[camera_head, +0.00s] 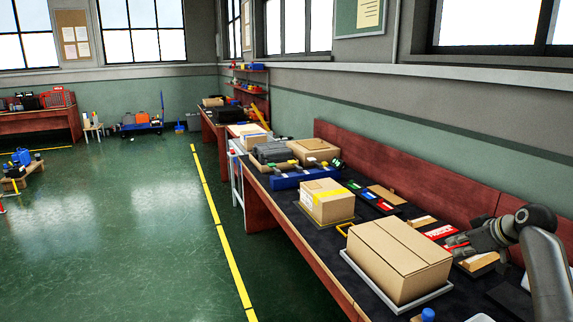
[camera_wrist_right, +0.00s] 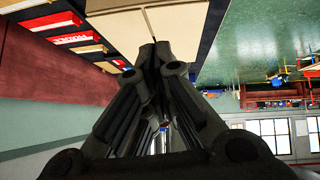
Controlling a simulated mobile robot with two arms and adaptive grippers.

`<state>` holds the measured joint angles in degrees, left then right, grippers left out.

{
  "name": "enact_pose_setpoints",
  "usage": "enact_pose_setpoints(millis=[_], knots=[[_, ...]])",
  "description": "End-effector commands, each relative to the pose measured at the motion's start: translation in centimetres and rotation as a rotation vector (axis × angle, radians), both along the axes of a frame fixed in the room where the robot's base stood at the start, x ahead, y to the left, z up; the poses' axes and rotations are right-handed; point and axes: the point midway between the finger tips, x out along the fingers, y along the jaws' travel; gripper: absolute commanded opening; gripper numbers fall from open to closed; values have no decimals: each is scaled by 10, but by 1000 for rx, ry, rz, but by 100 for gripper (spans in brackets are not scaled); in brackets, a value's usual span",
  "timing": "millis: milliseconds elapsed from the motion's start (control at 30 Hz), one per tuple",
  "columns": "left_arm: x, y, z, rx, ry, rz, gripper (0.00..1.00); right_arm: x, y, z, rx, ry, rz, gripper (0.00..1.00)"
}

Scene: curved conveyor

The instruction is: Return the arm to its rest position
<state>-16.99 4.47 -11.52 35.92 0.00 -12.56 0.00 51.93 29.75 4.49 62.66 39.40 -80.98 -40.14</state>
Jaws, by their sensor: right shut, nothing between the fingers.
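My right arm comes in at the lower right of the head view. My right gripper (camera_head: 458,247) is over the bench's right part, just right of the large cardboard box (camera_head: 400,255). In the right wrist view the fingers of the gripper (camera_wrist_right: 155,50) are together and hold nothing. The box (camera_wrist_right: 170,25) shows just beyond the fingertips there; I cannot tell if they touch it. My left gripper is not in view.
The long bench (camera_head: 278,240) runs along the right wall. A smaller taped box (camera_head: 325,203), a blue tray (camera_head: 290,181) and red-labelled packages (camera_head: 440,232) lie on it.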

Motion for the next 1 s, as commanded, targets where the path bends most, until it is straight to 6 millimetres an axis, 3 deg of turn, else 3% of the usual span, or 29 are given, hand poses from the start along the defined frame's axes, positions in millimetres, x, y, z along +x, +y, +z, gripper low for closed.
enact_pose_setpoints(millis=[367, 533, 800, 1000], knots=[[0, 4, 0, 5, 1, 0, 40, -29, 36, -70, -61, 95, 1, 0], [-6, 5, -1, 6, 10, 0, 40, -59, 64, -118, -98, 158, 3, 0], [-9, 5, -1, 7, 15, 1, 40, -150, 128, -204, -149, 269, -8, 0], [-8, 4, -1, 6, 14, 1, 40, -232, 172, -243, -151, 332, -37, 0]])
